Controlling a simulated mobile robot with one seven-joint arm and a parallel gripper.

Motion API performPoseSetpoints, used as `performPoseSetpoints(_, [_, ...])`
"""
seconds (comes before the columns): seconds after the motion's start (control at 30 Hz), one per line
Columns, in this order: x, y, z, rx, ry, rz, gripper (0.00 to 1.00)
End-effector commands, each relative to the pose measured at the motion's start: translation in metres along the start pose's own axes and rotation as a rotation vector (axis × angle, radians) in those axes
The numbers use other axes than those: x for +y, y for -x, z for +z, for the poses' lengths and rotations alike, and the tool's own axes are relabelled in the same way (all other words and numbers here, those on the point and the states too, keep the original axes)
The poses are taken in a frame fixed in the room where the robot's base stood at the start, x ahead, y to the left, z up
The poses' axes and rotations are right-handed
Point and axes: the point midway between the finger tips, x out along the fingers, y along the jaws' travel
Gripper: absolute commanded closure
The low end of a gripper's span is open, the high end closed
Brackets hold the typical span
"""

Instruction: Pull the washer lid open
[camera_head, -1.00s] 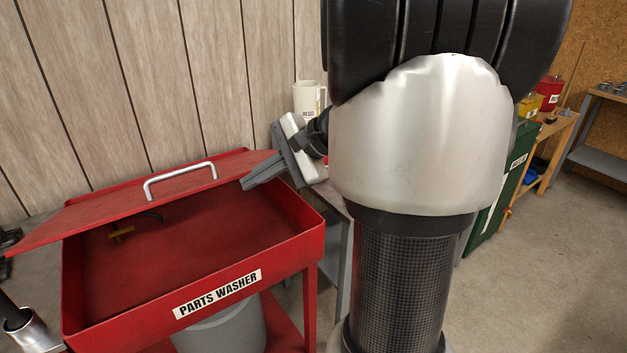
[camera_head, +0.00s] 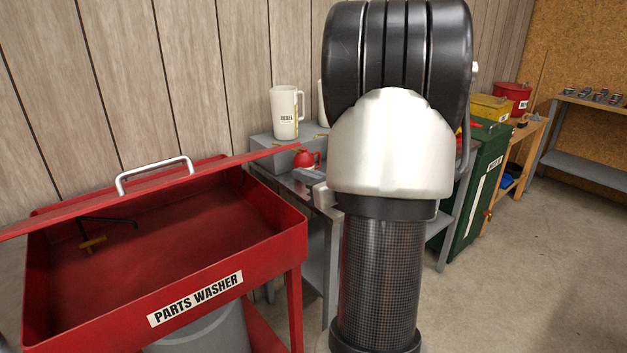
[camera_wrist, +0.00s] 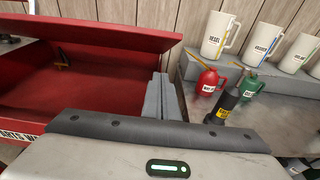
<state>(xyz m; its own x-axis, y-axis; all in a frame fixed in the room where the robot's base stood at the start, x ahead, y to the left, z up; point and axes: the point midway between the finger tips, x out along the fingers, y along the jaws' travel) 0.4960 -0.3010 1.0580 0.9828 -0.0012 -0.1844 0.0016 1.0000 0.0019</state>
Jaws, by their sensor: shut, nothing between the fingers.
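The red parts washer (camera_head: 265,262) has its red lid (camera_head: 75,212) partly raised, with the basin showing below. The lid looks almost edge-on in the head view, and its silver handle (camera_head: 154,174) stands on top. In the wrist view the lid (camera_wrist: 100,34) crosses the upper left above the washer basin (camera_wrist: 95,85). In the head view my arm hides most of the gripper.
A grey bench right of the washer holds white jugs (camera_head: 286,112), a red oil can (camera_wrist: 208,79) and a green can (camera_wrist: 251,84). A green cabinet (camera_head: 482,180) stands further right. Open floor (camera_head: 530,270) lies at the right.

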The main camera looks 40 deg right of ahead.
Motion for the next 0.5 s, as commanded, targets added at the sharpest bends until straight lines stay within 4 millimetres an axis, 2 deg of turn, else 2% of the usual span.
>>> performPoseSetpoints(0.03, [0.001,-0.012,-0.002,0.001,0.001,0.004,1.0])
performPoseSetpoints(0.17, [0.001,-0.038,-0.001,0.0,0.001,0.003,1.0])
performPoseSetpoints(0.2, [0.0,-0.037,0.012,-0.003,0.004,0.001,1.0])
performPoseSetpoints(0.3, [0.001,-0.04,0.026,-0.002,0.004,0.002,1.0])
performPoseSetpoints(0.5, [0.001,-0.043,0.038,-0.001,0.002,0.001,1.0])
